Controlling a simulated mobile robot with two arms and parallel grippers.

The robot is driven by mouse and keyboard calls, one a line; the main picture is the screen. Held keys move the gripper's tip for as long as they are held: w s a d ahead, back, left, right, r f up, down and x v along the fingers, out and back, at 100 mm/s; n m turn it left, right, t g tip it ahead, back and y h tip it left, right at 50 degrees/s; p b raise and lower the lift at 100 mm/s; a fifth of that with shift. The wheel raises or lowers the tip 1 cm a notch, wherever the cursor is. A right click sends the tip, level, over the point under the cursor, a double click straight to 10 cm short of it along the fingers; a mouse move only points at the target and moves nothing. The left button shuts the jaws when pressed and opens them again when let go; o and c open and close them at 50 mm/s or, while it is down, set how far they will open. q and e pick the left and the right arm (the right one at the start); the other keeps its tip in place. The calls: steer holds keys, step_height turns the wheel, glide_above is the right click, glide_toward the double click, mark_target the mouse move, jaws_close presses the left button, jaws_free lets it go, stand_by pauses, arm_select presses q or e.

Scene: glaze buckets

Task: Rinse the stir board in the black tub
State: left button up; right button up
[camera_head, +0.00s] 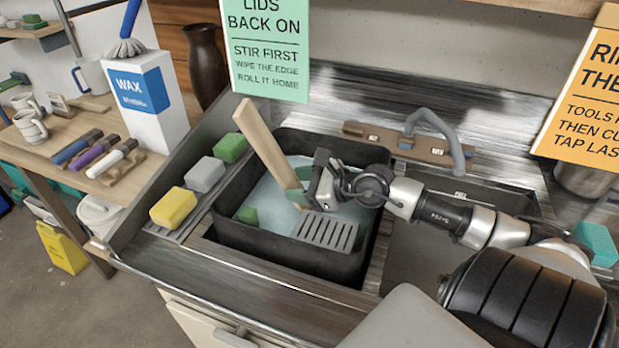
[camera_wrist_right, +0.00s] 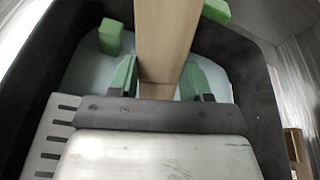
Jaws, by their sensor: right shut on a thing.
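The stir board (camera_head: 265,145) is a long pale wooden slat. It leans up and to the left in the head view, with its lower end over the black tub (camera_head: 262,266). My right gripper (camera_head: 300,196) is shut on the stir board near that lower end. In the right wrist view the stir board (camera_wrist_right: 166,40) stands between the green fingertips of the right gripper (camera_wrist_right: 160,80). The tub (camera_wrist_right: 262,115) holds pale bluish water. Whether the board's lower tip is under the water is hidden by the gripper. My left gripper is not in view.
A slotted grey plate (camera_head: 326,233) and a green block (camera_head: 248,215) are in the tub. Yellow (camera_head: 173,208), grey (camera_head: 205,174) and green (camera_head: 230,148) sponges line its left side. A faucet (camera_head: 436,125) stands behind right. A wax box (camera_head: 147,100) is at left.

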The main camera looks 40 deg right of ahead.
mark_target(265, 125)
steer(key=shift+w+d+b, duration=0.55)
steer(key=shift+d, duration=0.2)
steer(key=shift+w+d+r, duration=0.1)
steer(key=shift+w+d, duration=0.1)
steer(key=shift+d, duration=0.05)
steer(key=shift+w+a+r+p, duration=0.1)
steer(key=shift+a+r+p, duration=0.05)
steer(key=shift+r+p, duration=0.45)
steer(key=shift+a+r+p, duration=0.15)
steer(key=shift+r+p, duration=0.35)
steer(key=shift+p, duration=0.05)
steer(key=a+r+p, duration=0.1)
steer(key=r+p, duration=0.1)
steer(key=p, duration=0.1)
steer(key=a+r+p, duration=0.1)
steer(key=r+p, duration=0.2)
steer(key=w+a+r+p, duration=0.1)
steer(key=r+p, duration=0.2)
steer(key=shift+a, duration=0.1)
steer(key=a+r+p, duration=0.1)
steer(key=r+p, duration=0.1)
steer(key=a+r+p, duration=0.1)
steer(key=r+p, duration=0.1)
steer(key=w+a+r+p, duration=0.1)
steer(key=r+p, duration=0.1)
steer(key=p, duration=0.1)
steer(key=shift+r, duration=0.3)
steer(key=shift+r+p, duration=1.75)
steer(key=shift+r, duration=0.8)
steer(key=shift+f, duration=0.1)
